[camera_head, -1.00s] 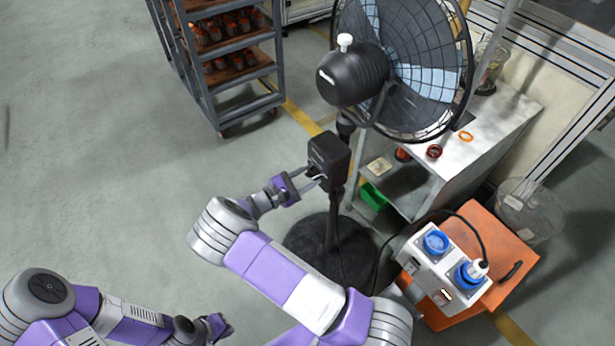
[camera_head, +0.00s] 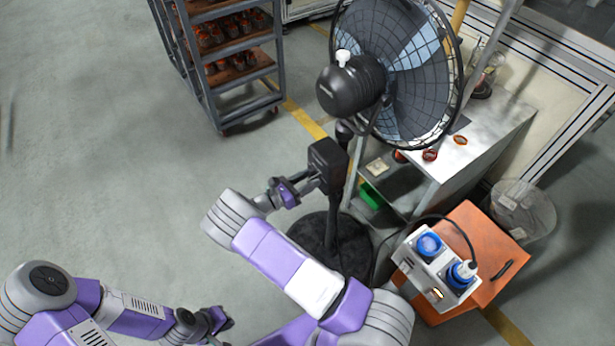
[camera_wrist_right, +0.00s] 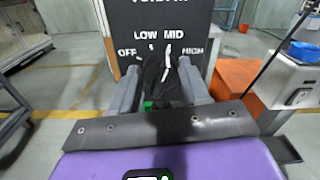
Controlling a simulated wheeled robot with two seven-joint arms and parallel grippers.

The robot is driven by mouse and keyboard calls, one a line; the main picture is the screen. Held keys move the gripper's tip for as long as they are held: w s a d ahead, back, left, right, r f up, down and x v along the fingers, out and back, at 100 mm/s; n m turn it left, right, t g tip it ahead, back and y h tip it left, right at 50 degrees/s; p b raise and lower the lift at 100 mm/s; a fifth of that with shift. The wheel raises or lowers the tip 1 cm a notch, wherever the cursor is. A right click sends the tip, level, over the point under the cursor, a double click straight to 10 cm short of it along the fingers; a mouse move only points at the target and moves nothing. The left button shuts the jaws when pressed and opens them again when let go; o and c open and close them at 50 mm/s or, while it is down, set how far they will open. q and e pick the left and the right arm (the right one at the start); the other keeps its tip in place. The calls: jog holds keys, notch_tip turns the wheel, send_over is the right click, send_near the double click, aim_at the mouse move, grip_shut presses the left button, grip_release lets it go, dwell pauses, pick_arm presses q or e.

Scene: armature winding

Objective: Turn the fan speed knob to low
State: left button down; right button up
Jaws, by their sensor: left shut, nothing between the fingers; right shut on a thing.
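The black pedestal fan (camera_head: 352,88) stands ahead, its dark control box (camera_head: 328,163) on the pole. The right wrist view shows the box's panel (camera_wrist_right: 120,20) with OFF, LOW, MID and HIGH labels. The dark speed knob (camera_wrist_right: 154,66) sits below them, partly hidden by the fingers. A white line on it leans toward the MID side. My right gripper (camera_head: 312,179) is at the box face, its fingers shut on the knob; it also shows in the right wrist view (camera_wrist_right: 157,76). My left gripper (camera_head: 224,319) is shut and empty, low and away from the fan.
An orange cart (camera_head: 485,232) with a white socket box (camera_head: 430,268) and a cable stands right of the fan pole. A metal workbench (camera_head: 455,150) is behind. A grey rack (camera_head: 215,75) stands at the back left. The floor at left is clear.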

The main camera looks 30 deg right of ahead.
jog(key=n+p, duration=0.1)
jog(key=n, duration=0.2)
jog(key=shift+n, duration=0.3)
jog(key=shift+w+f+n+p, duration=0.1)
jog(key=shift+n+p, duration=0.35)
jog(key=shift+n, duration=1.85)
jog(key=o, duration=1)
jog(key=shift+a, duration=0.15)
jog(key=a, duration=0.7)
jog(key=shift+s+a, duration=0.2)
jog(key=shift+s, duration=0.1)
